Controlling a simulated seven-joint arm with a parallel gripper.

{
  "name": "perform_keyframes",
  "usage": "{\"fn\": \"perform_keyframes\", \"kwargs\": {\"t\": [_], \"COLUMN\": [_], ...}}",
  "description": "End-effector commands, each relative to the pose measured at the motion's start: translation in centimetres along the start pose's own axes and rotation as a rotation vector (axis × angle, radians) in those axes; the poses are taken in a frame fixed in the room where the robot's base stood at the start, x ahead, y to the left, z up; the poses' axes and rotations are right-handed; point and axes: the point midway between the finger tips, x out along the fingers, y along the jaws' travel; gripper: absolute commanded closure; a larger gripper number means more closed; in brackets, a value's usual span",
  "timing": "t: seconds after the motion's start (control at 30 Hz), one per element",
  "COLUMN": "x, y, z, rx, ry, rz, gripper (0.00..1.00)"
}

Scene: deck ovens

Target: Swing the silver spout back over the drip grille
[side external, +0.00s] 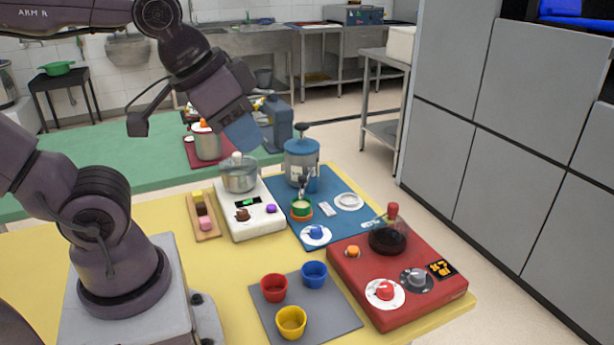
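A blue machine (301,163) with a dark-topped tank stands on a blue base mat (288,225) at the centre. A small pale slatted plate (327,209), possibly the drip grille, lies to the right of the cup. The spout's exact direction is too small to tell. My gripper (244,133) hangs above and left of the tank, apart from it, with a blue end; its finger opening cannot be made out.
A white scale (262,222) with a steel pot (239,175) stands left of the blue base. A round white dish (348,200) lies on the base's right. A red panel (420,303) with knobs is in front right. Several cups stand on a grey mat (335,322).

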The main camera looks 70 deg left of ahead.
Motion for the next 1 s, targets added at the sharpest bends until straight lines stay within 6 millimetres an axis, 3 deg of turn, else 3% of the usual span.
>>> {"fn": "perform_keyframes", "kwargs": {"t": [0.03,0.17,0.2,0.37,0.6,1.0], "x": [0.0,1.4,2.0,4.6,9.7,19.8], "y": [-0.1,-1.1,-1.5,-4.6,-11.4,-24.2], "z": [0.0,0.3,0.1,-2.4,-6.5,-8.7], "rx": [-0.005,-0.047,-0.068,-0.203,-0.569,-1.305], "ry": [0.0,-0.071,-0.102,-0.223,-0.363,-0.457], "rz": [-0.003,-0.022,-0.029,-0.061,-0.132,-0.334], "gripper": [0.82,0.52,0.5,0.5,0.5,0.5]}}
